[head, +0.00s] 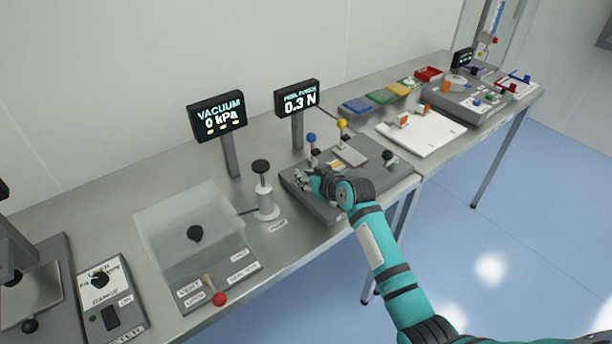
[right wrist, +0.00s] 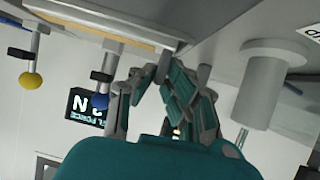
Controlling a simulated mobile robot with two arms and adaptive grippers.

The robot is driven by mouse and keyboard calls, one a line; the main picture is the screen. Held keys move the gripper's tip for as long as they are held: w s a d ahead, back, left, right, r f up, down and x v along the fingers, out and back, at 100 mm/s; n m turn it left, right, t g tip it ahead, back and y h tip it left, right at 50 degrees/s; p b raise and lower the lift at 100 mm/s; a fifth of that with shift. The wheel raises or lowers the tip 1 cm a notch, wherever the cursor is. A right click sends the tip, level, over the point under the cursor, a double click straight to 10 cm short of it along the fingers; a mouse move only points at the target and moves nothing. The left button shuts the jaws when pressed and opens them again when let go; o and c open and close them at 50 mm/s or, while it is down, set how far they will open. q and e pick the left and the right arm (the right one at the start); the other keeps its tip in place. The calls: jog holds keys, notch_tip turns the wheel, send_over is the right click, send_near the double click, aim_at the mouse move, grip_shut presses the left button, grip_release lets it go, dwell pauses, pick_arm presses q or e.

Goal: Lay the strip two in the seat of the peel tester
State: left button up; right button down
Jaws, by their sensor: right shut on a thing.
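The peel tester (head: 318,208) is a grey base below a display (head: 298,99) reading 0.3 N. It carries a blue-knobbed post (head: 311,138), a yellow-knobbed post (head: 342,124) and a black knob (head: 388,156). My right gripper (head: 307,179) is low over the left part of this base and hides some of it. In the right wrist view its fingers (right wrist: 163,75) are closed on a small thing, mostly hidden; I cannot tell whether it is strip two. The blue knob (right wrist: 101,102) is close beside the fingers. My left gripper is not in view.
A white pump-like cylinder (head: 265,197) with a black knob stands just left of the tester. A clear-lidded vacuum box (head: 195,255) is further left. To the right are a white board (head: 440,140) with orange pieces and several coloured trays (head: 357,106).

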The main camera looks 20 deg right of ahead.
jog(key=c, duration=1.4)
grip_release()
jog(key=shift+r, duration=0.1)
jog(key=b+v, duration=0.1)
jog(key=v, duration=1.1)
